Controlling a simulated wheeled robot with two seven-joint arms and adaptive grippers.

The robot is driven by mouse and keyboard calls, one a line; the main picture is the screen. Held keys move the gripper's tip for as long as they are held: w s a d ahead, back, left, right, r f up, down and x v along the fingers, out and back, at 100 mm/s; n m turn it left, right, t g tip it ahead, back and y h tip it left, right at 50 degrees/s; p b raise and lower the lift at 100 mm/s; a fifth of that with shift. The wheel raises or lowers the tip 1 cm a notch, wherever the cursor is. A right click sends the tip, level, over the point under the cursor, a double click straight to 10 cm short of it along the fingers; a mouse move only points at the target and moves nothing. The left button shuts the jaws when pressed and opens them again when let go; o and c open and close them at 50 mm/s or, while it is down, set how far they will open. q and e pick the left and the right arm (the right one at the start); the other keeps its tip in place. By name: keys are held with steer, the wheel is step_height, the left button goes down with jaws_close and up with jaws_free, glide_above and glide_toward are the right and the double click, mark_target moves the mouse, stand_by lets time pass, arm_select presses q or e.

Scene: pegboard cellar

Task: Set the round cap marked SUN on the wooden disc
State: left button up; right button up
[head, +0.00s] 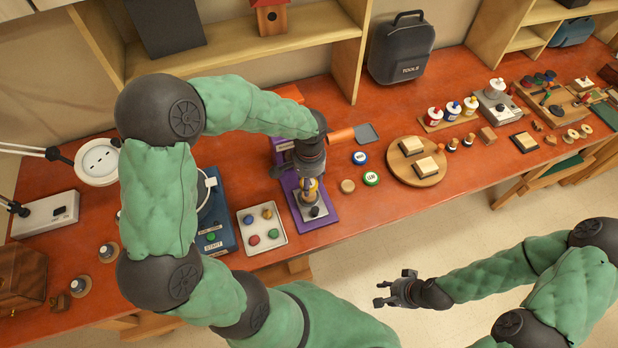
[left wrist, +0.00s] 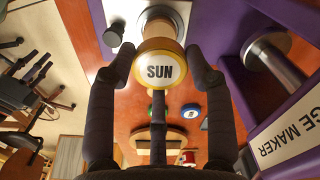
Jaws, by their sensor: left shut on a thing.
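The round cap marked SUN (left wrist: 160,68) has a yellow rim and a white face, and shows between my left fingertips in the left wrist view. My left gripper (head: 309,180) is shut on it, over the grey plate of the purple badge maker (head: 325,218). I cannot tell whether the cap touches the machine. A small bare wooden disc (head: 347,186) lies on the red table just right of the machine. My right gripper (head: 384,289) is apart from the table, over the floor, and looks open and empty.
A blue cap (head: 360,157) and a green cap (head: 371,179) lie near the small disc. A larger round wooden board (head: 404,174) with two blocks stands further right. A white tray (head: 246,222) with coloured pieces is left of the badge maker. An orange cylinder (head: 340,136) lies behind.

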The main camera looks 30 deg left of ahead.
arm_select(q)
steer(key=shift+f+b, duration=1.6)
steer(key=shift+f, duration=0.7)
steer(key=shift+f+b, duration=0.7)
steer(key=shift+b, duration=0.05)
stand_by(0.8)
steer(key=o, duration=0.8)
steer(key=o, duration=0.4)
steer(key=shift+r, duration=0.15)
